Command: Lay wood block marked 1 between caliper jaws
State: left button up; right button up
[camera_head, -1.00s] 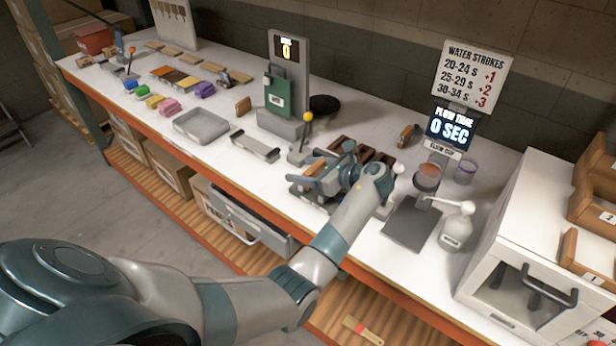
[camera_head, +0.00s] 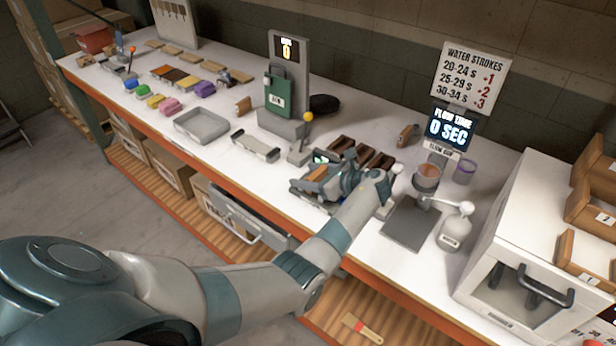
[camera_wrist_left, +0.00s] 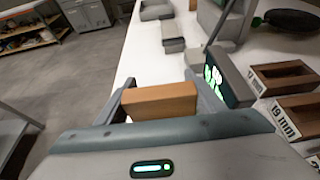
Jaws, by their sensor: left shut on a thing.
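My left gripper (camera_head: 318,174) is shut on a small orange-brown wood block (camera_wrist_left: 160,101), which lies crosswise between its two fingers in the left wrist view. No number shows on the block. In the head view the gripper with the block (camera_head: 315,173) is over a dark device near the bench's front edge. That device, which seems to be the caliper, has a lit green display (camera_wrist_left: 214,82) just right of the gripper in the wrist view. Its jaws are mostly hidden by my gripper, so I cannot tell whether the block is between them. My right gripper is not in view.
Dark wooden trays (camera_head: 368,157) with labels stand just behind the gripper. A lever with a yellow knob (camera_head: 307,117) and a grey scale-like device (camera_head: 256,146) are to the left.

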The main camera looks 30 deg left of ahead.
pick_arm(q)
jog(key=shift+f, duration=0.7)
jog(key=shift+f, duration=0.15)
jog(key=o, duration=1.2)
jog(key=shift+c, duration=0.2)
